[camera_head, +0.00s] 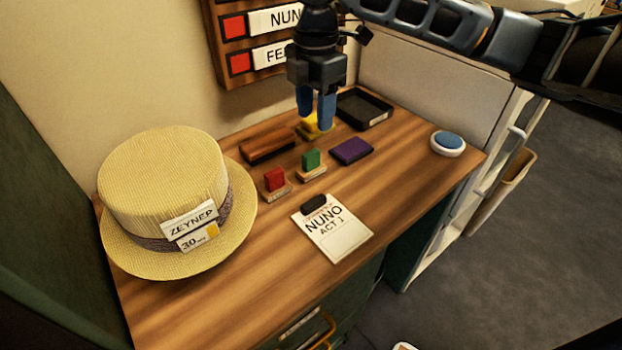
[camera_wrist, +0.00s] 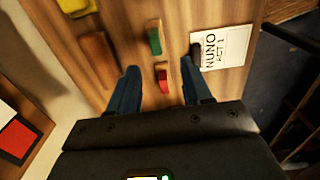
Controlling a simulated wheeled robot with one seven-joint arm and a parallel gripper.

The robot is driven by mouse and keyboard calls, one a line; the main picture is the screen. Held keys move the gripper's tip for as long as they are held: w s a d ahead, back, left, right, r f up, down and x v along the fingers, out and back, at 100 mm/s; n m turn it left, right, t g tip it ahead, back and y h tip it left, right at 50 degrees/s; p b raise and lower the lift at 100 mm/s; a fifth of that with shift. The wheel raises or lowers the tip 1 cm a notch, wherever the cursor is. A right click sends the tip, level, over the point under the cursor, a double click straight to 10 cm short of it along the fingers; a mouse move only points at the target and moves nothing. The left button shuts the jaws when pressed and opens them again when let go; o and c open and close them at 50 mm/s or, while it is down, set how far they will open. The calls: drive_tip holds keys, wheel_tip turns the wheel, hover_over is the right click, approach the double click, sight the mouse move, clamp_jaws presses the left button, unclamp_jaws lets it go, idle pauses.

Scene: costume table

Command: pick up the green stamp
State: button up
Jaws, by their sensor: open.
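The green stamp (camera_head: 311,161) stands on a wooden base on the table, between a red stamp (camera_head: 274,180) and a purple pad (camera_head: 351,151). In the wrist view the green stamp (camera_wrist: 155,40) is beyond the fingertips, near the middle. The red stamp (camera_wrist: 162,78) shows there between the two fingers. My gripper (camera_head: 317,122) is open and empty, above the back of the table, with its blue fingers pointing down. It also shows in the wrist view (camera_wrist: 158,70). In the head view the fingers partly hide a yellow item (camera_head: 314,128).
A straw hat (camera_head: 163,195) with a tag fills the table's left side. A card reading NUNO ACT 1 (camera_head: 340,236) lies in front. The right front tabletop is clear.

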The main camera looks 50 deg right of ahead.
sight(311, 153)
wheel_tip(311, 153, down, 4)
drive_tip(key=shift+r+b, duration=0.15)
drive_tip(key=shift+b, duration=1.05)
drive_tip(key=shift+w+f, duration=0.2)
drive_tip(key=shift+f, duration=1.75)
drive_tip(key=shift+w+f, duration=0.2)
drive_tip(key=shift+f, duration=1.7)
clamp_jaws()
